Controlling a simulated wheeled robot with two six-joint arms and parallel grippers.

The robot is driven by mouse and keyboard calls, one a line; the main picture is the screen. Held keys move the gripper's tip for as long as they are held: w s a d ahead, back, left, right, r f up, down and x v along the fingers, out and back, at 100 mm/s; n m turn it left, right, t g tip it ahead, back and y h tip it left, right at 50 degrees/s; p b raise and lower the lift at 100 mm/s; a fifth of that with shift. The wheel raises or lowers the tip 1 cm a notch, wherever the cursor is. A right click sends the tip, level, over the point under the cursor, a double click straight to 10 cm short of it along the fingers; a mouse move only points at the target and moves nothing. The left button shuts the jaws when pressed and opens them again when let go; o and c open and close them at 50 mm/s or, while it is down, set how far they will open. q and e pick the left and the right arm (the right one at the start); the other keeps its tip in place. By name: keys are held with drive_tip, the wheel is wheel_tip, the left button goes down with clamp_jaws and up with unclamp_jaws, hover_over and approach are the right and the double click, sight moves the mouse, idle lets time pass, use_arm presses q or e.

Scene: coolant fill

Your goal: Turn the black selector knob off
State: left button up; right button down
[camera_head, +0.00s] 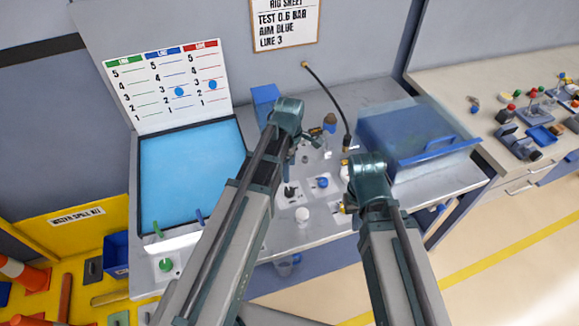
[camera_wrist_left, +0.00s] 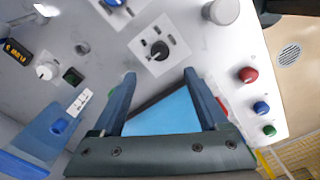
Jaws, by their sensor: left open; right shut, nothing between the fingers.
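The black selector knob (camera_wrist_left: 158,50) sits on a square white plate (camera_wrist_left: 150,68) with small dark marks around it, in the left wrist view. In the head view the knob (camera_head: 290,191) shows on the bench beside my left arm. My left gripper (camera_wrist_left: 160,88) is open, its two fingers apart with nothing between them. The knob lies just beyond the fingertips, apart from them. In the head view my left gripper (camera_head: 291,160) is partly hidden by its own arm. My right gripper (camera_head: 345,204) is shut and empty, to the right of the knob, and partly hidden by its wrist.
A blue knob (camera_head: 322,182) and a white round knob (camera_head: 303,216) sit close to the selector. A black hose (camera_head: 330,95) hangs at the back. A blue panel (camera_head: 190,165) fills the bench's left.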

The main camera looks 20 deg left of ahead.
use_arm(q)
wheel_tip(320, 180, up, 3)
drive_tip(key=shift+f+p, duration=0.15)
drive_tip(key=shift+p, duration=0.65)
use_arm(e)
wheel_tip(320, 180, up, 3)
drive_tip(key=shift+f, duration=0.15)
use_arm(q)
drive_tip(key=shift+f, duration=0.1)
drive_tip(key=s+d+f+m+b, duration=0.2)
drive_tip(key=s+d+m, duration=0.3)
drive_tip(key=m, duration=0.6)
drive_tip(key=s+d+f+m+y+b, duration=0.1)
drive_tip(key=s+d+f+m+b, duration=0.2)
drive_tip(key=s+m, duration=0.6)
drive_tip(key=shift+s+d+f+m+b, duration=0.15)
drive_tip(key=shift+d+f+m+b, duration=0.2)
drive_tip(key=shift+d+m, duration=0.75)
use_arm(e)
wheel_tip(320, 180, down, 6)
drive_tip(key=shift+r, duration=0.1)
use_arm(q)
drive_tip(key=shift+r, duration=0.1)
